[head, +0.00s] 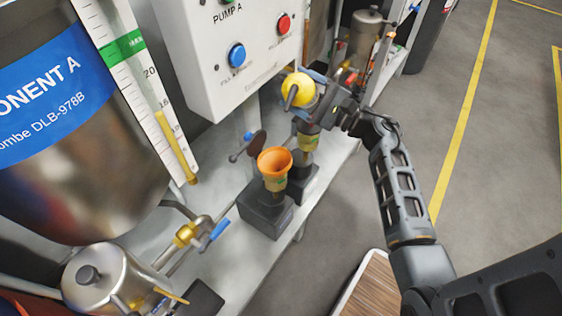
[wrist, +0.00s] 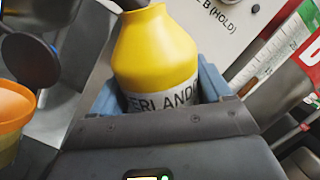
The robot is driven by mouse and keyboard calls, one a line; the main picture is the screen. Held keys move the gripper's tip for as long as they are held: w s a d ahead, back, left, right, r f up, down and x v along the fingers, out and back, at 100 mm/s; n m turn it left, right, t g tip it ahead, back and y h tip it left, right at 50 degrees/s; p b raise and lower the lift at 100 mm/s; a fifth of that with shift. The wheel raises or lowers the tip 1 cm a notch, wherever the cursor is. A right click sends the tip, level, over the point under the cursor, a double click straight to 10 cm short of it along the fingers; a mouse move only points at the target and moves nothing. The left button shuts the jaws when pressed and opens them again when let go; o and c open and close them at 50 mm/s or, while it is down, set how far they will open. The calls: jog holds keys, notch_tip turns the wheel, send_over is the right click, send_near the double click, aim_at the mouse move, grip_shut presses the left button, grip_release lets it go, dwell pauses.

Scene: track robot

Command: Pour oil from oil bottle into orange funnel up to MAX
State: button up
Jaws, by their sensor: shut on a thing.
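The oil bottle (head: 298,88) is yellow with a dark tip at its mouth. My gripper (head: 308,94) is shut on it. In the wrist view the bottle (wrist: 157,50), with a grey lettered label, sits between the blue finger pads of my gripper (wrist: 158,92). The orange funnel (head: 275,161) stands open on a dark block, with a dark round lid (head: 257,143) swung up beside it. The bottle is behind and right of the funnel, apart from it. The funnel (wrist: 12,108) also shows at the wrist view's left edge. The MAX mark is not readable.
A second dark pump unit (head: 304,165) stands just right of the funnel, partly under the bottle. A white control box (head: 228,55) with blue and red buttons hangs behind. A steel tank (head: 70,140) and a valve with blue handle (head: 219,228) are left. Open floor lies right.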

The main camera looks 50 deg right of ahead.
jog(key=shift+d+f+n+b, duration=0.15)
jog(key=shift+f+n+b, duration=0.4)
jog(key=shift+n+b, duration=0.3)
jog(key=shift+r+n+y+b, duration=0.1)
jog(key=shift+n+y+b, duration=0.4)
jog(key=shift+n, duration=0.55)
jog(key=shift+n+y+b, duration=0.3)
jog(key=shift+n+b, duration=0.1)
jog(key=shift+b, duration=0.5)
